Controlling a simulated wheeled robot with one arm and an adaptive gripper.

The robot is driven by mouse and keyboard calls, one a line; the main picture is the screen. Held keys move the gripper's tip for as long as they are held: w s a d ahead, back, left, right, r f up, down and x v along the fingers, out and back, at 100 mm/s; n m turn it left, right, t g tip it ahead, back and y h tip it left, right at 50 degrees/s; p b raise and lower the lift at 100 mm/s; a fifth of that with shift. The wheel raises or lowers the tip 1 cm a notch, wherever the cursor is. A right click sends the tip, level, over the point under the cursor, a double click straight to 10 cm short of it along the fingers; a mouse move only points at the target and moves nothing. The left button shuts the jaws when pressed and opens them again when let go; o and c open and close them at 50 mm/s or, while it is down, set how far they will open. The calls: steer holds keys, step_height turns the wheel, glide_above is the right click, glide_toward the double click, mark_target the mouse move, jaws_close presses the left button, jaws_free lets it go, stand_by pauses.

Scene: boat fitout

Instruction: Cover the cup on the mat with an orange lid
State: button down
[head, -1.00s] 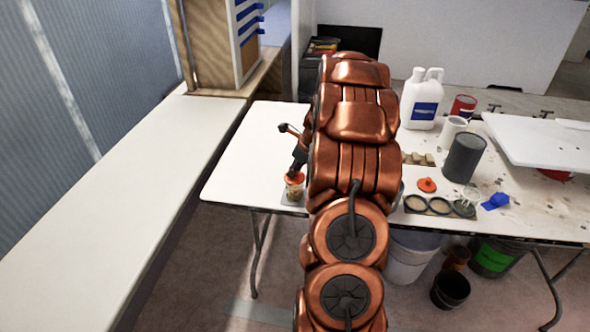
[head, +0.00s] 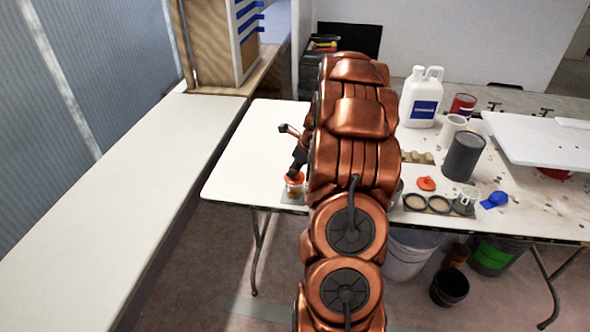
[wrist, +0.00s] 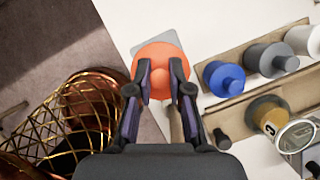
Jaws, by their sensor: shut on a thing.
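My gripper (wrist: 160,75) is shut on an orange lid (wrist: 160,60), with one finger on each side of its knob. In the head view the orange lid (head: 295,178) is at the top of a clear cup (head: 294,191) with tan contents. I cannot tell whether the lid is fully seated. The cup stands on a grey mat (head: 266,198) near the table's front edge. In the wrist view the lid hides the cup, and a corner of the mat (wrist: 150,42) shows behind it. A second orange lid (head: 427,184) lies on the table farther right.
A holder with round openings (head: 440,205) and a blue lid (head: 495,199) lie right of my arm. A dark grey can (head: 463,157) and a white jug (head: 422,98) stand behind. The table's left part is clear.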

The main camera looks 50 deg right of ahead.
steer(key=shift+f+p, duration=0.15)
steer(key=shift+p, duration=0.25)
stand_by(0.5)
steer(key=c, duration=0.5)
jaws_free()
steer(key=shift+r+p, duration=2)
steer(key=shift+r, duration=0.55)
